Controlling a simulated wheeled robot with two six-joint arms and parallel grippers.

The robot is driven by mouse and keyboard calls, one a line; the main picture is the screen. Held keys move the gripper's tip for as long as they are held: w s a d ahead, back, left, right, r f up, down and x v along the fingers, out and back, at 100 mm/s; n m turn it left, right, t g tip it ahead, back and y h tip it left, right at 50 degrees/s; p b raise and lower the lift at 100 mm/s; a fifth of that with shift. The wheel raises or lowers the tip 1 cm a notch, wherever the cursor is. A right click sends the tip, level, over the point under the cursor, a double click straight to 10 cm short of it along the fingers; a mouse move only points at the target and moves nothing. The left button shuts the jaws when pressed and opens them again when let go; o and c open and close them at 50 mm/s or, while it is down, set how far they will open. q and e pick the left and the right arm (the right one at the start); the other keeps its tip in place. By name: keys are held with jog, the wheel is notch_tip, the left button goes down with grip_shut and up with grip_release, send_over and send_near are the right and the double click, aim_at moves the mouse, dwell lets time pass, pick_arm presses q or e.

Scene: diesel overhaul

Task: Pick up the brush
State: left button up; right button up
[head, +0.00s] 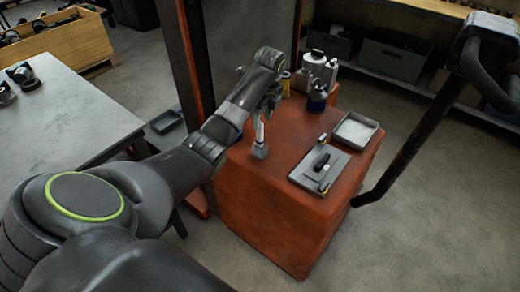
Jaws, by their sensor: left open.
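The brush (260,145) appears as a pale, slim handle above a wider grey end. It looks upright over the orange cabinet top (285,138), near its left side. My left gripper (265,112) is open, pointing down at the upper end of the brush handle. The fingers are small and dark here, and I cannot tell whether they touch the handle. My right gripper is not in view.
A grey flat tray (302,178) with a dark tool and a pale shallow tray (355,131) lie to the right. Bottles (317,98) stand at the back. A grey table (60,120) is left; a dark slanted post (415,135) is right.

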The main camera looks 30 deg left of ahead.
aim_at(259, 131)
pick_arm(q)
jog(key=shift+s+a+f+p, duration=0.1)
jog(key=shift+a+f+p, duration=0.1)
jog(key=shift+f, duration=0.8)
jog(key=shift+a+f+p, duration=0.1)
jog(key=shift+f+p, duration=0.1)
jog(key=shift+f, duration=0.85)
jog(key=shift+s+a+f+p, duration=0.1)
jog(key=shift+a+f+p, duration=0.1)
jog(key=shift+f, duration=0.8)
grip_shut()
